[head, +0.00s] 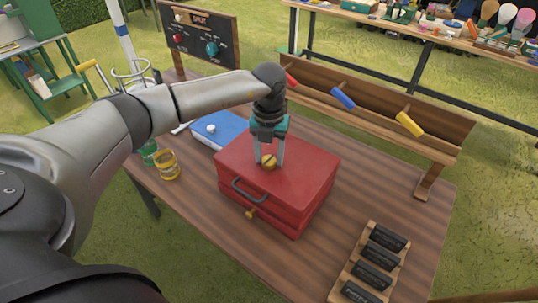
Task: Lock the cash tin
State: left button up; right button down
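The red cash tin (312,183) stands on the wooden table with its lid down and a dark handle (249,191) on its front. A small yellow key-like piece (251,213) sticks out low on the front. A round yellow knob (269,162) is on top of the lid. My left gripper (269,158) points down over the lid, its two fingers on either side of the yellow knob. I cannot tell whether the fingers press on it. My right gripper is not in view.
A blue book-like item (219,131) lies behind the tin. A yellow glass (167,165) and a green glass (148,153) stand at left. A wooden rack with black blocks (372,272) is at front right. A sloped wooden rack (436,150) runs along the back. Table right of the tin is clear.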

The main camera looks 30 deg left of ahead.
aim_at(269, 160)
pick_arm(q)
jog(key=o, duration=0.3)
jog(key=shift+o, duration=0.2)
notch_tip(269, 160, up, 15)
jog(key=shift+r, duration=0.15)
dwell(0.7)
